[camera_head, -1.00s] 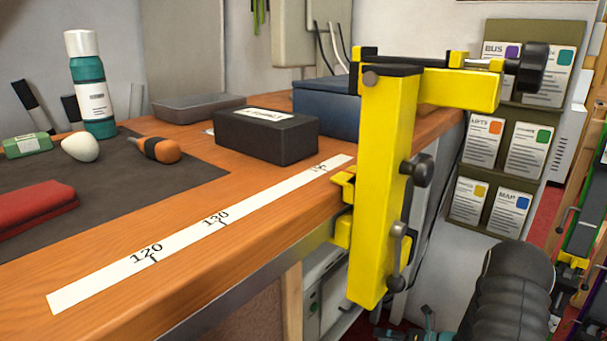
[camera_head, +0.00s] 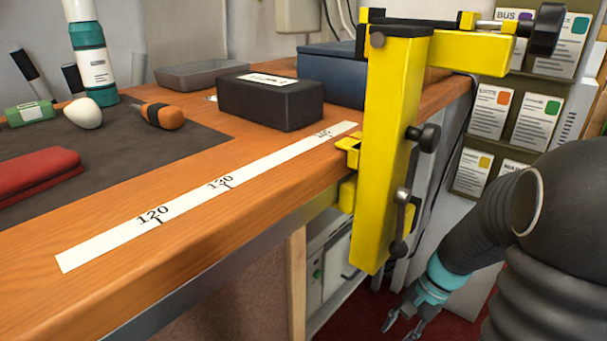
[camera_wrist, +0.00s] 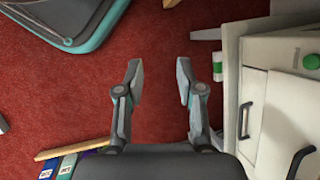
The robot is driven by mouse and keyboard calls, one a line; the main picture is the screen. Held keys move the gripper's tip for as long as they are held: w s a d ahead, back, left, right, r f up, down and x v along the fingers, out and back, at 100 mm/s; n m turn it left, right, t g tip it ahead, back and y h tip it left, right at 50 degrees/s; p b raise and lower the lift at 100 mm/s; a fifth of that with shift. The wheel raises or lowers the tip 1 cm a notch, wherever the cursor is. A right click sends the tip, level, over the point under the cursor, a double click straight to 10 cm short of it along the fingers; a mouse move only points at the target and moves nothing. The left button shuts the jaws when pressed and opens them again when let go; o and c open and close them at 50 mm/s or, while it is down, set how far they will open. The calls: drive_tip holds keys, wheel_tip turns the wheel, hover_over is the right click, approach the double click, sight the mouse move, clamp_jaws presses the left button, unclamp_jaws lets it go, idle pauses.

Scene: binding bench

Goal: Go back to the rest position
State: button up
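My gripper (camera_head: 407,322) shows at the lower right of the head view, beside and below the bench (camera_head: 205,270), in front of the red floor. In the wrist view my gripper (camera_wrist: 160,85) has its two fingers apart, with nothing between them but red carpet. A yellow clamp (camera_head: 388,160) is fixed on the bench edge, up and to the left of my gripper and apart from it.
A white cabinet (camera_wrist: 282,115) stands close on the right in the wrist view. A teal-edged object (camera_wrist: 75,40) lies at upper left. On the bench are a black box (camera_head: 270,102), a blue box (camera_head: 330,75), a ruler strip (camera_head: 190,203) and a red case (camera_head: 35,172). Leaflet holders (camera_head: 500,110) hang behind.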

drive_tip(key=s+a+r+n+t+h, duration=0.2)
drive_tip(key=s+r+n+t, duration=0.1)
drive_tip(key=r, duration=0.6)
drive_tip(key=s+a+r+n+t+h, duration=0.2)
drive_tip(key=s+r+n+t, duration=0.2)
drive_tip(key=r, duration=0.5)
drive_tip(key=s+n, duration=0.2)
drive_tip(key=s, duration=0.1)
drive_tip(key=shift+s+a+r+n+h, duration=0.25)
drive_tip(key=shift+r+n+h, duration=0.05)
drive_tip(key=shift+r+h, duration=0.1)
